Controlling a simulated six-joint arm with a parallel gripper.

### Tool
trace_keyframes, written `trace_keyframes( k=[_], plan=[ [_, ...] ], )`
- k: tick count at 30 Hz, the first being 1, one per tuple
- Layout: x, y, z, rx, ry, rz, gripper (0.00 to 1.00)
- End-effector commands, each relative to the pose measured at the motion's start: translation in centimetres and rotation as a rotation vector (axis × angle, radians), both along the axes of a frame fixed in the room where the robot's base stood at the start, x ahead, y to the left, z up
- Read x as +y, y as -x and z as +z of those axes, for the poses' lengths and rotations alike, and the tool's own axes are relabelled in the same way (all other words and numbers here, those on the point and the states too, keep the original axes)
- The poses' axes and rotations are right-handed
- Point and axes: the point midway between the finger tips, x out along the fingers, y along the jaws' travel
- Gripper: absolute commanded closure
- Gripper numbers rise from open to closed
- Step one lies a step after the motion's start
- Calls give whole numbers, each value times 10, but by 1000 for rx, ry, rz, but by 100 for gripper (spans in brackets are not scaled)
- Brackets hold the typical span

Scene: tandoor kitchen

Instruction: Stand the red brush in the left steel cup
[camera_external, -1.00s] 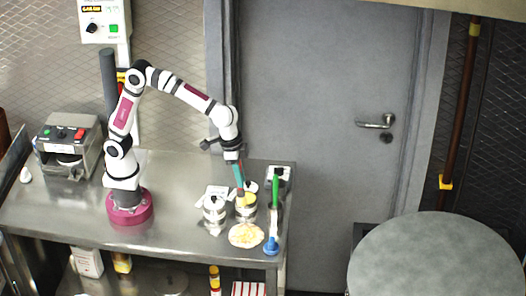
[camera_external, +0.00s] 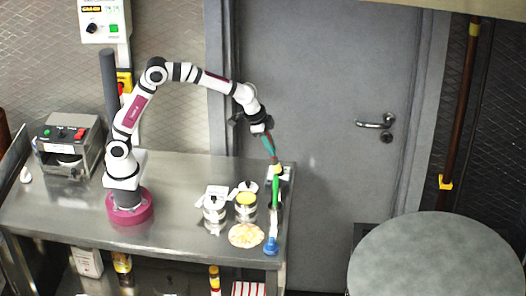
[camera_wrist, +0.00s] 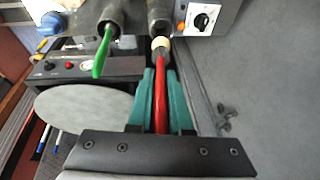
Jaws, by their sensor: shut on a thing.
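My gripper (camera_external: 270,148) is shut on the red brush and holds it above the right end of the steel counter. In the wrist view the red brush (camera_wrist: 160,95) lies between the teal fingers (camera_wrist: 160,75), its pale end (camera_wrist: 160,44) pointing away from my gripper. That end overlaps the mouth of a dark-looking steel cup (camera_wrist: 160,14); I cannot tell whether it is inside. Beside it, another steel cup (camera_wrist: 121,14) holds a green brush (camera_wrist: 103,52), also visible in the external view (camera_external: 275,190). The cups are mostly hidden in the external view.
The counter's middle (camera_external: 180,210) is clear.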

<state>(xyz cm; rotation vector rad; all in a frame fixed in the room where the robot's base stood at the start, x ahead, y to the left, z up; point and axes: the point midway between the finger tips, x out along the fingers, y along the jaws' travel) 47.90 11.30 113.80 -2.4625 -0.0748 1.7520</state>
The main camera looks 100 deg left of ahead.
Motion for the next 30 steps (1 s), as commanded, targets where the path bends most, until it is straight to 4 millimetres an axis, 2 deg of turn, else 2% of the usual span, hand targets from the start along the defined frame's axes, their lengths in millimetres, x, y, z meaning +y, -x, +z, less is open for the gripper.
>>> trace_keyframes(
  k=[4,24,30],
  plan=[
    [8,-6,-9,-8,-4,-4,100],
    [7,-5,-89,-5,-3,-4,100],
    [7,-6,-102,-7,-3,-4,100]
  ],
)
